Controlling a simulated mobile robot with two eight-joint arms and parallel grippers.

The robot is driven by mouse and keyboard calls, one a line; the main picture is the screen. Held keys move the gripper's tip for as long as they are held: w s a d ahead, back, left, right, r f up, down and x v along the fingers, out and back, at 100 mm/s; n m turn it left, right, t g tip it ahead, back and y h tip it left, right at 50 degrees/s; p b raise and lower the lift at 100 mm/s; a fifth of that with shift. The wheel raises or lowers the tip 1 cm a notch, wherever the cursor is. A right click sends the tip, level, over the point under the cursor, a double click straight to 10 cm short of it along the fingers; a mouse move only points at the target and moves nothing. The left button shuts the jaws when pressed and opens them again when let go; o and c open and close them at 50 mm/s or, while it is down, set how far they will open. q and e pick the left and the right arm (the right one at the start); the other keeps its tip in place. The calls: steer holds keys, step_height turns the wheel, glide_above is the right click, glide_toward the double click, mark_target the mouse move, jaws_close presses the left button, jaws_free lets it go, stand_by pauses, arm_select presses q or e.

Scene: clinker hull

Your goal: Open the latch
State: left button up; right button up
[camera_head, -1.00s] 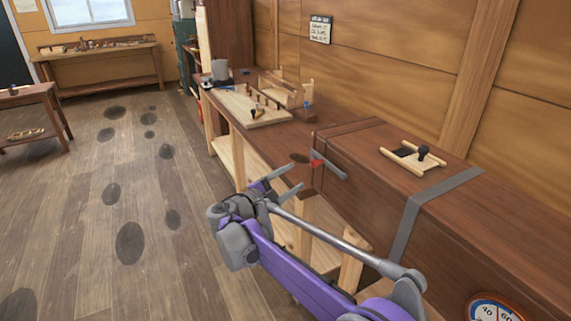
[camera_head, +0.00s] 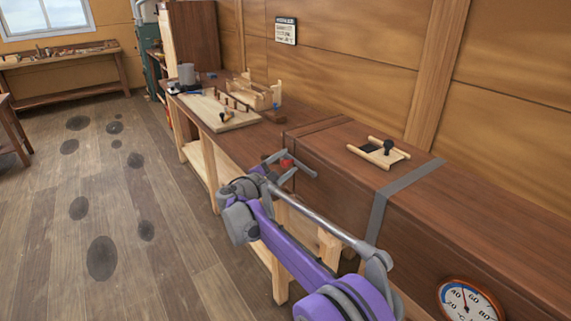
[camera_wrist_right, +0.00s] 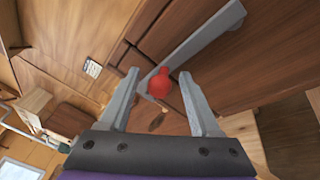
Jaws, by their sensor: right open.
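The latch is a grey metal lever (camera_wrist_right: 203,40) with a red knob (camera_wrist_right: 159,84), mounted on the end of a long brown wooden box (camera_head: 330,180). In the head view the red knob (camera_head: 287,163) shows near the box's left end, partly behind my fingers. My right gripper (camera_head: 282,166) is open at the latch. In the right wrist view the gripper's two fingers (camera_wrist_right: 160,76) stand on either side of the red knob, with space beside it; I cannot tell whether either finger touches it. My left gripper is not in view.
A small wooden frame with a black knob (camera_head: 378,152) sits on the box top. A round dial gauge (camera_head: 470,300) is on the box's front. The workbench (camera_head: 235,142) to the left carries a pegged board (camera_head: 218,112). Open floor lies at left.

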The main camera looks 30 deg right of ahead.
jaws_close()
stand_by(1.4)
